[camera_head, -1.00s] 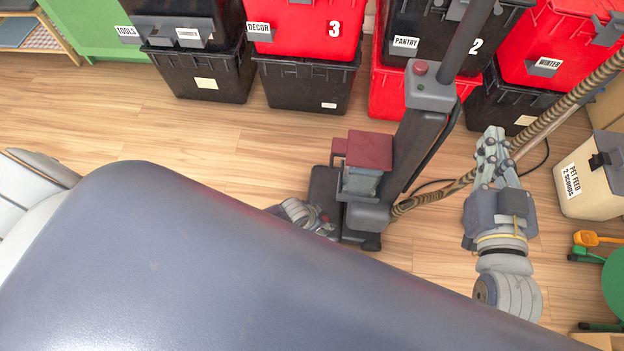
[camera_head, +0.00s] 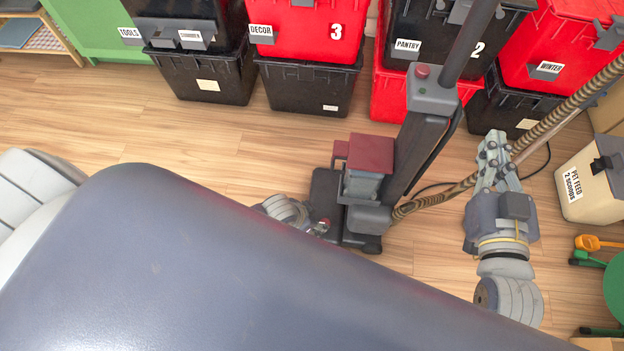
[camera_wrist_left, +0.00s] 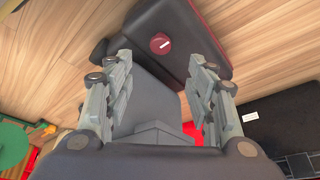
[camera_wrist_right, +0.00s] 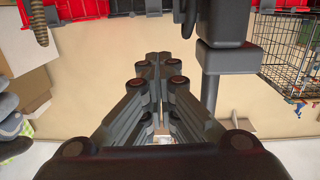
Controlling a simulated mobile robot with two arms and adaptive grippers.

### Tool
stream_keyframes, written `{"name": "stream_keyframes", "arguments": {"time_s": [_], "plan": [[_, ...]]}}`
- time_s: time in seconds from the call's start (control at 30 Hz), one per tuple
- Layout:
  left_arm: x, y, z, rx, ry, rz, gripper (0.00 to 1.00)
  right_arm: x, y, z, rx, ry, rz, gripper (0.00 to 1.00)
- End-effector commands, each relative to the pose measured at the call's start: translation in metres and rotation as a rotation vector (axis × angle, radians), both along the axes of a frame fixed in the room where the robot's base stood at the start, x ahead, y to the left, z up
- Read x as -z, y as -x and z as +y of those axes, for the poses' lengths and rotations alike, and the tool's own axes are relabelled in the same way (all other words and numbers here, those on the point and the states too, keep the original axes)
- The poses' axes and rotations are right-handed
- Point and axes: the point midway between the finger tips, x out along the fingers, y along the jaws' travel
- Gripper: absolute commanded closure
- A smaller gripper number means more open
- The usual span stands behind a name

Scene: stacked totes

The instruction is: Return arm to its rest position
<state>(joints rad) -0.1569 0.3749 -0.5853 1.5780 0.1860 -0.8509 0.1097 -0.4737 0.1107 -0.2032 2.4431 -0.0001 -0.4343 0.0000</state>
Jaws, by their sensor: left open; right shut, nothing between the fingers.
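My left gripper shows at the grey body's edge in the head view, largely hidden by that body, beside the base of a dark upright vacuum cleaner (camera_head: 420,140). In the left wrist view my left gripper (camera_wrist_left: 163,80) is open, its two fingers well apart with nothing held. A dark part with a red knob (camera_wrist_left: 160,43) lies beyond the fingertips. My right gripper (camera_head: 493,145) points up toward the totes, right of the vacuum cleaner. In the right wrist view my right gripper (camera_wrist_right: 160,62) is shut and empty.
Red and black stacked totes (camera_head: 305,85) line the back. A cream pet feed bin (camera_head: 590,185) stands at the right. A ribbed hose (camera_head: 560,110) passes close to my right gripper. A wire cage (camera_wrist_right: 290,50) shows in the right wrist view. Wooden floor (camera_head: 200,130) is clear at centre left.

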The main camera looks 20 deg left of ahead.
Motion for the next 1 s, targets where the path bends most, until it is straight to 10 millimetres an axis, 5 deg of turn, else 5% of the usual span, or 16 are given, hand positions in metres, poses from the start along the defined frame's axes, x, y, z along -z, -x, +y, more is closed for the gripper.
{"name": "stream_keyframes", "arguments": {"time_s": [0.57,0.77,1.0], "plan": [[-0.005,0.0,-0.003,-0.003,0.006,-0.001,0.49,0.006,0.001,-0.001,0.001,0.006,0.025,1.0],[-0.051,0.009,-0.017,-0.044,0.029,0.004,0.49,0.064,0.016,-0.012,0.017,0.067,0.268,1.0],[-0.13,0.033,0.005,-0.156,0.013,0.024,0.49,0.153,0.073,-0.037,0.047,0.164,0.695,1.0]]}}
